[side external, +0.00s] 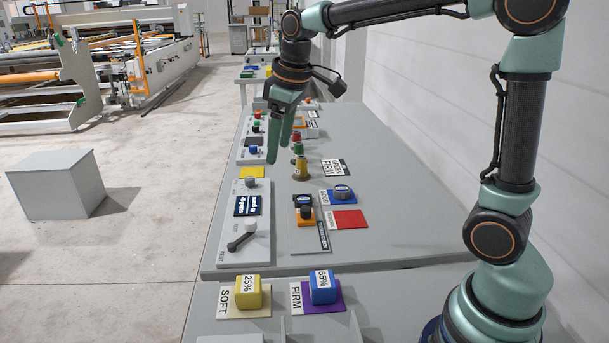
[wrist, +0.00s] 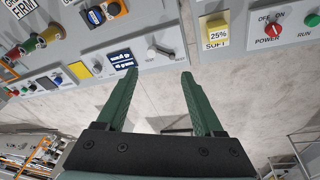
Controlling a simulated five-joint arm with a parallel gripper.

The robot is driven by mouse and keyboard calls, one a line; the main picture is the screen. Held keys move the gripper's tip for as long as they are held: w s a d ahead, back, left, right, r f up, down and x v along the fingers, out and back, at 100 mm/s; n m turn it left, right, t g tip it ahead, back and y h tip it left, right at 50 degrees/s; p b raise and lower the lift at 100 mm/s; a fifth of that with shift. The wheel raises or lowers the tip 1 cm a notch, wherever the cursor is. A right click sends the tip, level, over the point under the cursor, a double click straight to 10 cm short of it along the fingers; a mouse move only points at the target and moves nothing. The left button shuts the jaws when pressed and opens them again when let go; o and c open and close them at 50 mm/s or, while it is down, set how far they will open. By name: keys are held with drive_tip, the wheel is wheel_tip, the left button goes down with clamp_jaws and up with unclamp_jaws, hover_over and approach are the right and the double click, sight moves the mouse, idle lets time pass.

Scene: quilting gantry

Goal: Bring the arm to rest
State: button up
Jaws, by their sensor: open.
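My gripper (side external: 284,128) has two green fingers pointing down, held above the far part of the grey worktable (side external: 385,225). In the wrist view, the gripper (wrist: 160,75) has its fingers spread apart with nothing between them. In that view, a panel with a dark blue display and a lever lies beyond the fingertips. My gripper appears apart from the table; its exact height is hard to tell.
A yellow 25% block (side external: 248,291) and a blue 65% block (side external: 322,287) sit at the near end. A lever (side external: 242,238) lies on the left panel. A grey box (side external: 57,183) stands on the open floor.

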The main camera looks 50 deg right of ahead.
drive_tip(key=s+f+m+t, duration=0.2)
drive_tip(key=s+m, duration=0.2)
drive_tip(key=s, duration=1)
drive_tip(key=shift+f+t, duration=0.3)
drive_tip(key=shift+t, duration=0.1)
drive_tip(key=shift+a, duration=0.1)
